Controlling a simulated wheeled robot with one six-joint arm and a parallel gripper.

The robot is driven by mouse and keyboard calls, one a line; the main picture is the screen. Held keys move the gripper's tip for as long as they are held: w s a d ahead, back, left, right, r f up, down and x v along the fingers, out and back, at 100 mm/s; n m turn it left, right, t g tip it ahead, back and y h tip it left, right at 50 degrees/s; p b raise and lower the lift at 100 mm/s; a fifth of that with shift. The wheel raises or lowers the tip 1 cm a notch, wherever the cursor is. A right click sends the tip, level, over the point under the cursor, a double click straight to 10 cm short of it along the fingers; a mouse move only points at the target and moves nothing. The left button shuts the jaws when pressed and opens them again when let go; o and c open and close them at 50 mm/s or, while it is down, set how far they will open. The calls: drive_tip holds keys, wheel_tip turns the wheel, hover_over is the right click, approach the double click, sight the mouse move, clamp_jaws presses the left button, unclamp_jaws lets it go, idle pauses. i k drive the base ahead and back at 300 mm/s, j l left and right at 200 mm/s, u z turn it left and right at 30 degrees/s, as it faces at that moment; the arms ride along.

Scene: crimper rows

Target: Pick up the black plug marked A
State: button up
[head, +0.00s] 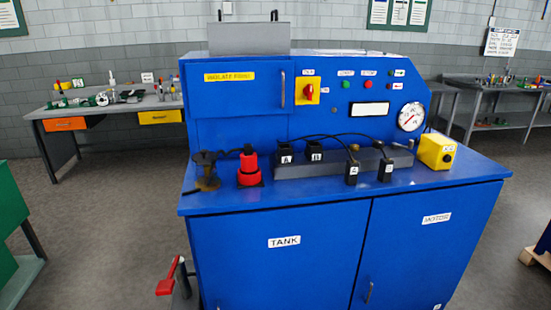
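A black plug (352,174) with a small white label that looks like A stands at the front of the blue bench top, before a grey block. A second black plug (386,172) stands to its right; its label looks like B but is small. Thin black cables run from the plugs up and left over the block. Two black sockets, marked A (286,158) and B (316,155), sit at the left part of the block (330,165). My gripper is not in view.
A red fitting (249,170) and a dark brass valve-like part (207,172) stand left of the block. A yellow box (437,152) stands to the right. The blue cabinet (285,245) fills the middle; a red-handled lever (168,281) juts out at its lower left.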

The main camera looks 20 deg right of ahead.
sight(352, 166)
drive_tip(key=z, duration=1.3)
